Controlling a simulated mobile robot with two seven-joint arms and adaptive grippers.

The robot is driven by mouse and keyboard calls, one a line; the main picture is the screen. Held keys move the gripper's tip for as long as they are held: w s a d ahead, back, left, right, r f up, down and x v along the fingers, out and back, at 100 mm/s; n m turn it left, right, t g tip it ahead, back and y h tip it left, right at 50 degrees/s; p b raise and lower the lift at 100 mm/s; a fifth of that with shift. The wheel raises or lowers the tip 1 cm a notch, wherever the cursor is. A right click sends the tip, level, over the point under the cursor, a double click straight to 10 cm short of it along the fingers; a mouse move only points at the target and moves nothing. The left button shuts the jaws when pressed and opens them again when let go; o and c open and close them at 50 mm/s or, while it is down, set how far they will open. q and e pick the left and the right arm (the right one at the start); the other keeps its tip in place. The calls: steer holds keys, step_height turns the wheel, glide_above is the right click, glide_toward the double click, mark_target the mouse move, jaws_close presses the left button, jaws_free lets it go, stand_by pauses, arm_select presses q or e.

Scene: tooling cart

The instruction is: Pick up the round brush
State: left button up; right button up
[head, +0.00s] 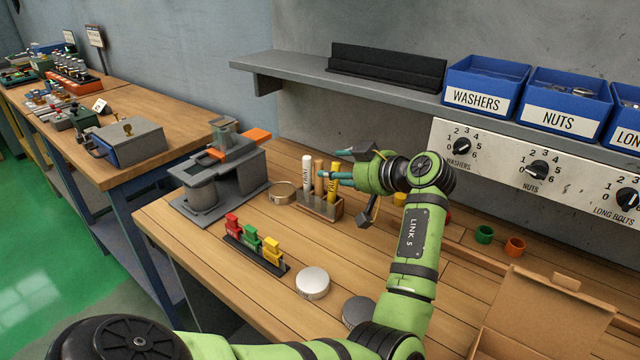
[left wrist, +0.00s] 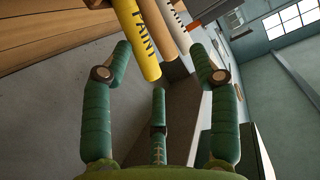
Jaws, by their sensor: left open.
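A small wooden holder (head: 326,207) on the bench has several upright sticks in it: a white one (head: 307,172), tan ones (head: 319,176) and a yellow one lettered PAINT (head: 332,186). I cannot tell which, if any, is the round brush; no bristles show. My left gripper (head: 331,164) is open beside the tops of the tan and yellow sticks. In the left wrist view the yellow stick (left wrist: 140,42) reaches between the spread green fingers, with a tan stick (left wrist: 159,28) and the white one (left wrist: 181,12) beyond it. Nothing is gripped. My right gripper is out of view.
A grey fixture (head: 212,185) stands left of the holder, beside a round ring (head: 281,192). A rack of coloured clips (head: 254,246) and a round tin (head: 312,283) lie nearer. An open cardboard box (head: 545,320) is at right. A shelf (head: 390,91) with blue bins runs above.

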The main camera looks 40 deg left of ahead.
arm_select(q)
steer(key=p+x, duration=0.1)
steer(key=x, duration=0.3)
steer(key=shift+a, duration=0.25)
steer(key=shift+d, duration=0.15)
steer(key=c, duration=1.2)
jaws_close()
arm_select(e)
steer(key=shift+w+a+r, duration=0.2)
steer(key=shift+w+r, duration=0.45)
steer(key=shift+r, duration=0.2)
arm_select(q)
steer(key=shift+r, duration=0.15)
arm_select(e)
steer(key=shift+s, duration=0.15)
arm_select(q)
steer(key=shift+r, duration=0.3)
step_height(320, 180, up, 27)
steer(key=b, duration=0.1)
steer(key=shift+b, duration=0.4)
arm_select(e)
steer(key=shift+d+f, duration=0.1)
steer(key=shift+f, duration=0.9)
